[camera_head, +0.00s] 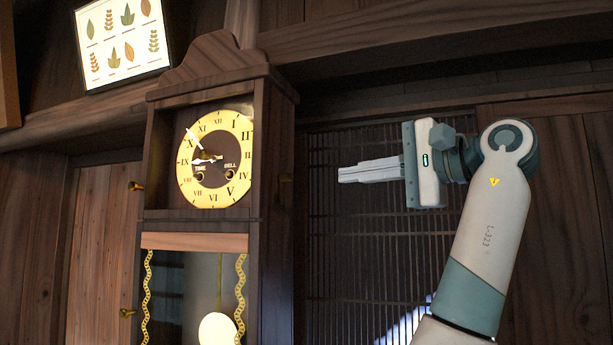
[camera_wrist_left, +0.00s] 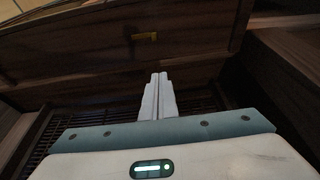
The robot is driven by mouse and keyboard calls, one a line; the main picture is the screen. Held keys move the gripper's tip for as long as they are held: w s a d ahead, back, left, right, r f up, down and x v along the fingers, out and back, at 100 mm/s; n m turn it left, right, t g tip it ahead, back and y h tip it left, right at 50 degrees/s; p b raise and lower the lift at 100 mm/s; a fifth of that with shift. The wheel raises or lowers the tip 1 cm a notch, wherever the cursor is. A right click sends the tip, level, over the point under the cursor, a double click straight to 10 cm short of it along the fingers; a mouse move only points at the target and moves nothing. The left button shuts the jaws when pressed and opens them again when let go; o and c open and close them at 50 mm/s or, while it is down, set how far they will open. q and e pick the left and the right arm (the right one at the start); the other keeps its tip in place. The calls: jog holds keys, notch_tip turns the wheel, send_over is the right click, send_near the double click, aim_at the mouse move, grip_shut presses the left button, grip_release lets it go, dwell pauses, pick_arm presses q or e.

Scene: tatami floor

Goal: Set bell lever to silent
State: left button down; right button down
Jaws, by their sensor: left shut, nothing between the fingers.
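A tall dark wooden clock (camera_head: 275,130) stands left of centre in the head view, its yellow dial (camera_head: 215,192) marked TIME and BELL. A small brass lever (camera_head: 287,178) sits on the clock's right side wall. It also shows in the left wrist view (camera_wrist_left: 145,36), lying roughly level across the picture beyond the fingertips. My left gripper (camera_head: 342,174) is shut and empty, its fingers pointing left at the clock's side. The fingertips also show in the left wrist view (camera_wrist_left: 158,76), apart from the lever. My right gripper is out of view.
A slatted lattice panel (camera_head: 345,235) stands behind my left gripper. A wooden beam (camera_head: 420,35) runs above. Free room lies between the fingertips and the clock's side.

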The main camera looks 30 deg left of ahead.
pick_arm(q)
jog(key=s+a+p, duration=0.3)
jog(key=a+p, duration=0.2)
jog(key=a, duration=0.3)
jog(key=shift+a, duration=0.3)
dwell(0.5)
